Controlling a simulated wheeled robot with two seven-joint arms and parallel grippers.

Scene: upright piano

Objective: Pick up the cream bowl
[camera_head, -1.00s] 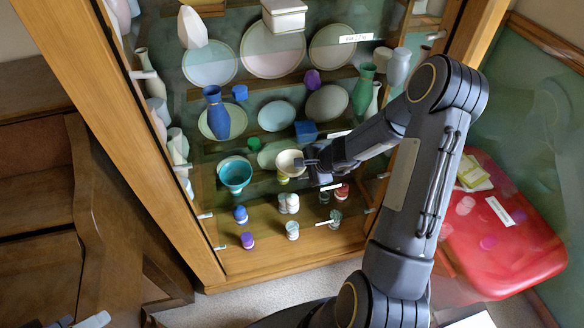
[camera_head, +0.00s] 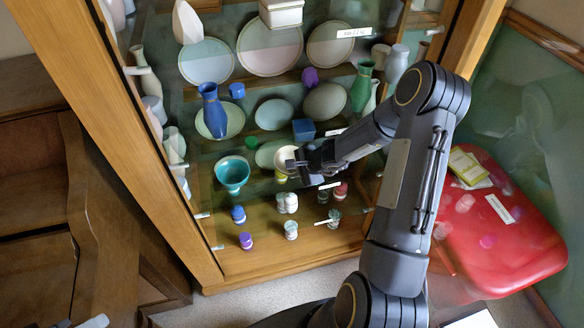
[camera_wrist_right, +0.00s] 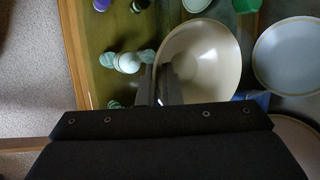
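The cream bowl (camera_head: 284,158) sits inside the glass-fronted cabinet, right of a teal bowl (camera_head: 232,174). My right gripper (camera_head: 291,163) reaches in from the right and covers part of the cream bowl. In the right wrist view the cream bowl (camera_wrist_right: 208,58) shows large, its hollow facing the camera. The right gripper's fingers (camera_wrist_right: 160,83) are close together at its near rim, one inside and one outside, with the wall between them. They look shut on the rim, though the dark palm hides part of the contact.
A blue box (camera_head: 304,129) and several plates stand behind the bowl. Small white jars (camera_head: 287,203) stand in front of it. A blue vase (camera_head: 212,110) and green vase (camera_head: 362,87) flank the plates. A wooden post (camera_head: 130,140) edges the cabinet; a red stool (camera_head: 500,225) stands right.

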